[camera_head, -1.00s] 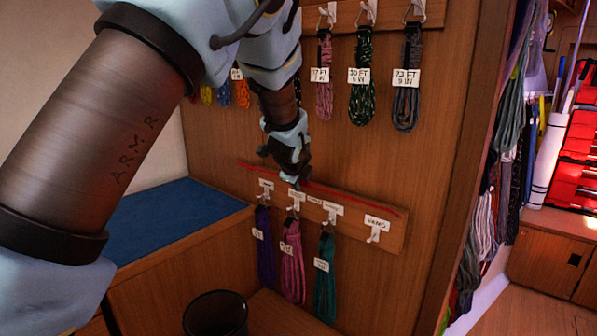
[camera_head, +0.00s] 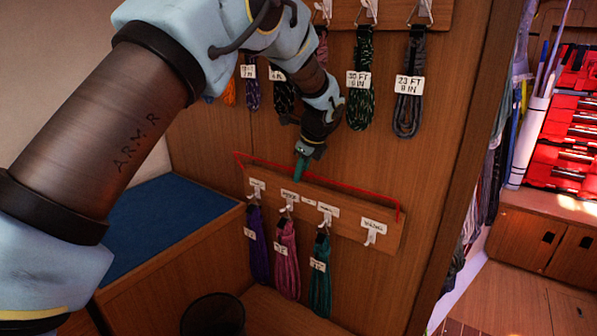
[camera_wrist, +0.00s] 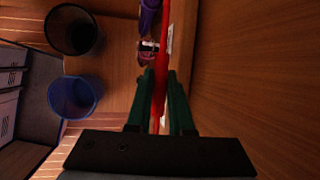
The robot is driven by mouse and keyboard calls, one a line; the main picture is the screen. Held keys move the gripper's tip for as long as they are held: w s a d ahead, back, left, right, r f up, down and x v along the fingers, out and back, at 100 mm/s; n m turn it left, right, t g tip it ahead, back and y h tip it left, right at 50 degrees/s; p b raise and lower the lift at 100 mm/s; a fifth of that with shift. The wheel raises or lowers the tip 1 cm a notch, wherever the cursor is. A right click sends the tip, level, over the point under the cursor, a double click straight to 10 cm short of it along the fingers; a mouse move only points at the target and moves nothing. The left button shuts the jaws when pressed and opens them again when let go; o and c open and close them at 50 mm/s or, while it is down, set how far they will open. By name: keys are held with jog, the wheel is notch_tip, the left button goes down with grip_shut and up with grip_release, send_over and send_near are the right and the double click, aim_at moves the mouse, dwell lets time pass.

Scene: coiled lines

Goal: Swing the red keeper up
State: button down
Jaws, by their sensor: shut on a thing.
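The red keeper (camera_head: 345,188) is a thin red bar running along the lower hook board (camera_head: 393,236) in the head view. It sits near the board's top edge, with its right end bent down to the board. My gripper (camera_head: 301,171) is at the bar's middle-left part, with its green fingers pointing down. In the wrist view the red keeper (camera_wrist: 162,50) passes between the two green fingers of my gripper (camera_wrist: 161,80), which are shut on it. The fingers hide part of the bar.
Purple, pink and teal coils (camera_head: 320,280) hang on the lower hooks; the rightmost hook (camera_head: 372,233) is empty. Labelled coils (camera_head: 409,85) hang above, close to my wrist. A blue-topped bench (camera_head: 160,225) and a dark bin (camera_head: 213,315) stand left and below.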

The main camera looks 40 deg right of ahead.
jog(key=shift+s+f, duration=0.1)
jog(key=shift+f, duration=0.15)
jog(key=c, duration=1)
grip_release()
jog(key=shift+o, duration=1)
jog(key=shift+r, duration=0.2)
jog(key=b+v, duration=0.4)
jog(key=v, duration=0.6)
jog(key=shift+r, duration=0.3)
